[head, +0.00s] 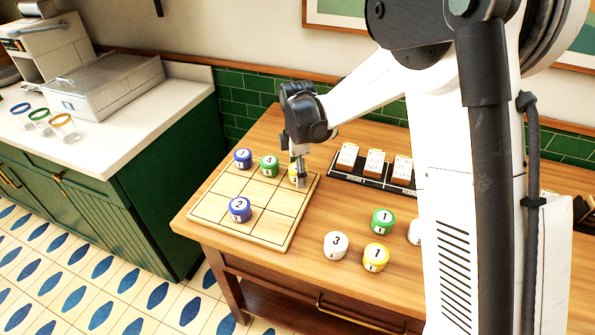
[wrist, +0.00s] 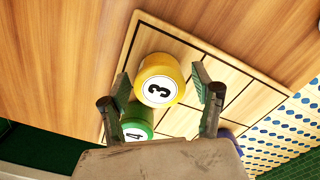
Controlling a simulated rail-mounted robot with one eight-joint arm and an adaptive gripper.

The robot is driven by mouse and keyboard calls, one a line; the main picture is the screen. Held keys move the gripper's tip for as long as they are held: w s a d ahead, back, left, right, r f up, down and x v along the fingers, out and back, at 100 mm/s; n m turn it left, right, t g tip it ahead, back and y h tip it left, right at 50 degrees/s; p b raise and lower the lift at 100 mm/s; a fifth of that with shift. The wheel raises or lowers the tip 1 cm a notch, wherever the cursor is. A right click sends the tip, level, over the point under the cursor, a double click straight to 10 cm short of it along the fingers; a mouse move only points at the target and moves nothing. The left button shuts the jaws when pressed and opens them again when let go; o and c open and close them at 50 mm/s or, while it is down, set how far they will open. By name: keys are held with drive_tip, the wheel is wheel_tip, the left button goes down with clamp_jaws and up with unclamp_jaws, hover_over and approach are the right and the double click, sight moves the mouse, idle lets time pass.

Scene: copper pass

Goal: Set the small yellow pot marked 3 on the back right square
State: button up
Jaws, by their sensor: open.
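The small yellow pot marked 3 (wrist: 160,80) stands at the corner of the gridded wooden board (wrist: 190,52), between my gripper's open fingers (wrist: 162,90). In the head view the yellow pot (head: 293,174) shows only as a sliver at the board's (head: 262,235) back right square, mostly hidden by my gripper (head: 299,181). The fingers stand apart on both sides of the pot; I cannot tell if either touches it. A green pot marked 4 (head: 269,166) is in the back middle square, just left of the yellow one.
A blue pot marked 1 (head: 243,158) is at the board's back left; a blue pot marked 2 (head: 240,209) is nearer the front. White 3 (head: 336,245), yellow 1 (head: 376,257) and green 1 (head: 382,221) pots stand right of the board. A black rack (head: 372,180) lies behind.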

wheel_tip(320, 180, up, 12)
drive_tip(key=s+d+r+m+t, duration=0.2)
drive_tip(key=s+d+r+m, duration=0.2)
drive_tip(key=s+d+r, duration=0.2)
drive_tip(key=s+d+m+t, duration=0.2)
drive_tip(key=s+d+m, duration=0.4)
drive_tip(key=s, duration=0.5)
drive_tip(key=s+d+m+t, duration=0.3)
drive_tip(key=s+d+m, duration=0.4)
drive_tip(key=s+m, duration=0.3)
drive_tip(key=shift+s, duration=1.05)
drive_tip(key=shift+r, duration=0.1)
drive_tip(key=shift+f+b, duration=0.3)
